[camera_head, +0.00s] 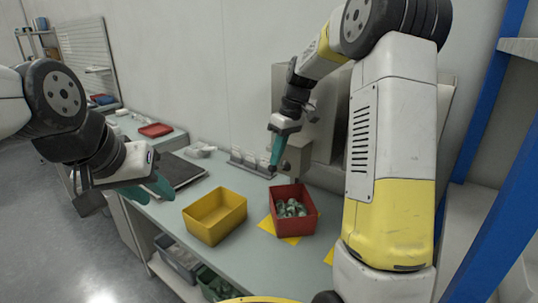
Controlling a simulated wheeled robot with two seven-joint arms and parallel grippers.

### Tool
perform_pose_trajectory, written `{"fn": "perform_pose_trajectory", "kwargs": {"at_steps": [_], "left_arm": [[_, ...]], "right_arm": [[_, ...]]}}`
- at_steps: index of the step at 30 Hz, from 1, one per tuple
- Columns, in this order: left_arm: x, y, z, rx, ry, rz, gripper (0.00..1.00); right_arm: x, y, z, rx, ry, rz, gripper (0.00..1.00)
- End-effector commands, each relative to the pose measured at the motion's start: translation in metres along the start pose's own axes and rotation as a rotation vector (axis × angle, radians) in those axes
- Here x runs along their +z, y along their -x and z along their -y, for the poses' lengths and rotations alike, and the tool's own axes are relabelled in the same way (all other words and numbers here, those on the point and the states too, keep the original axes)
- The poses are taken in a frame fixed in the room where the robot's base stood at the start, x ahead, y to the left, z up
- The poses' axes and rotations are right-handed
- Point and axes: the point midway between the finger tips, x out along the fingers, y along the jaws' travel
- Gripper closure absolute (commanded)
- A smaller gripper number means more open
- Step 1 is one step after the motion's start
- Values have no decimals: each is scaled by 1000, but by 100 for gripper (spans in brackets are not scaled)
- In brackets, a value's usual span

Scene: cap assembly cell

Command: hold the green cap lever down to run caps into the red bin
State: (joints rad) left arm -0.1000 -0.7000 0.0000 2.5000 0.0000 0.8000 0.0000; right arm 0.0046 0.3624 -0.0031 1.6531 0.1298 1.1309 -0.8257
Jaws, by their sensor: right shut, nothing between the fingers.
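The red bin (307,232) stands on the bench right of centre, with several grey-green caps (290,208) inside. A grey dispenser box (298,156) is mounted behind and above it. My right gripper (275,165) has teal fingers. It is shut and empty, pointing down just left of the dispenser box. I cannot make out the green cap lever; it may be hidden behind that gripper. My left gripper (150,192), also with teal fingers, is over the left bench edge, away from the red bin. It looks open and empty.
A yellow bin (208,231) stands left of the red bin, which sits by a yellow mat (272,228). A dark flat tray (180,170) and a grey rack (250,164) lie behind. A red tray (156,130) is farther back. The bench front is clear.

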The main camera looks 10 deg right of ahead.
Motion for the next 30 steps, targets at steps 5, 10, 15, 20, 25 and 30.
{"fn": "perform_pose_trajectory", "kwargs": {"at_steps": [5, 10, 15, 20, 25, 30], "left_arm": [[0, 0, 0, 0, 0, 0, 64], [0, 0, 0, 0, 0, 0, 64], [0, 0, 0, 0, 0, 0, 64], [0, 0, 0, 0, 0, 0, 64], [0, 0, 0, 0, 0, 0, 64], [0, 0, 0, 0, 0, 0, 64]], "right_arm": [[0, 0, 1, 11, 3, 0, 100], [0, -4, 5, 62, 15, 0, 100], [2, -12, 12, 165, 38, 1, 100], [4, -24, 18, 300, 67, 1, 100], [6, -37, 22, 448, 99, 1, 100], [9, -48, 20, 526, 105, 0, 100]]}}
